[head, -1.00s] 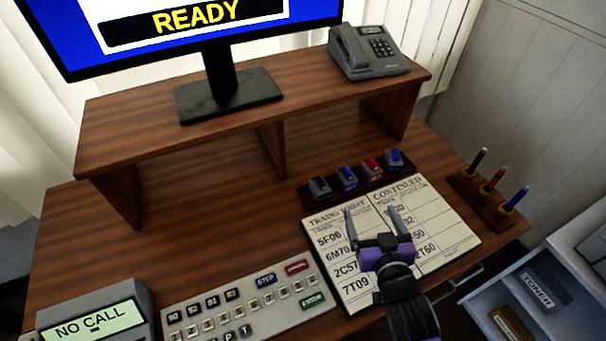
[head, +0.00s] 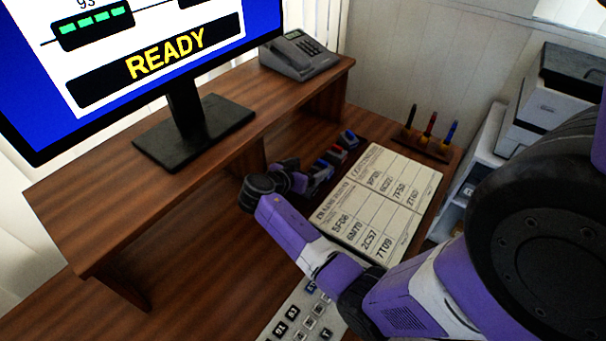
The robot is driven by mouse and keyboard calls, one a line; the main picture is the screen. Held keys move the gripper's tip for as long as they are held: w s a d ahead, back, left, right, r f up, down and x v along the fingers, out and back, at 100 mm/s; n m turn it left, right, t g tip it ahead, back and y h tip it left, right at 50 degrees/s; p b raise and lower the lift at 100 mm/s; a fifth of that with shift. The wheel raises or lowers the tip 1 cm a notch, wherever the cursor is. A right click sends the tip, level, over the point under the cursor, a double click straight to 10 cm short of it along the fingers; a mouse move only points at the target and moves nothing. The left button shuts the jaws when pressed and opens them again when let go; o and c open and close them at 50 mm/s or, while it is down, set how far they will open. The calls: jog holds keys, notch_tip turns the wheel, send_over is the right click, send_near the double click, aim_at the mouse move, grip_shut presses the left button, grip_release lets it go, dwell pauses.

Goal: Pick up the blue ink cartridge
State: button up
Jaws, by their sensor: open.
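A dark rack holds small grey blocks with coloured tops, at the back edge of the train sheet. One blue-topped block (head: 320,171) is close beside my gripper, a red-topped one (head: 335,155) is behind it, and another blue-topped one (head: 348,139) is at the far end. I cannot tell for sure which is the blue ink cartridge. My gripper (head: 301,182) is at the near end of the rack, partly hidden by my wrist; its fingers are hard to make out, and nothing is seen held. The black-topped block is hidden behind it.
The train sheet (head: 375,205) lies right of my forearm. A monitor (head: 190,120) and a phone (head: 300,55) stand on the raised shelf (head: 100,220) left of and behind my gripper. A pen stand (head: 425,146) is at the right. A printer (head: 555,95) stands beyond.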

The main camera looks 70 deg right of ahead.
aim_at(323, 162)
jog(key=shift+s+m, duration=0.5)
jog(key=shift+m, duration=0.1)
jog(key=shift+p+x, duration=0.95)
jog(key=shift+x, duration=2.85)
jog(key=shift+r, duration=0.15)
jog(key=c, duration=1.5)
jog(key=shift+r, duration=0.1)
jog(key=shift+s+r+b, duration=0.15)
jog(key=shift+r+b, duration=0.5)
jog(key=shift+r, duration=9.25)
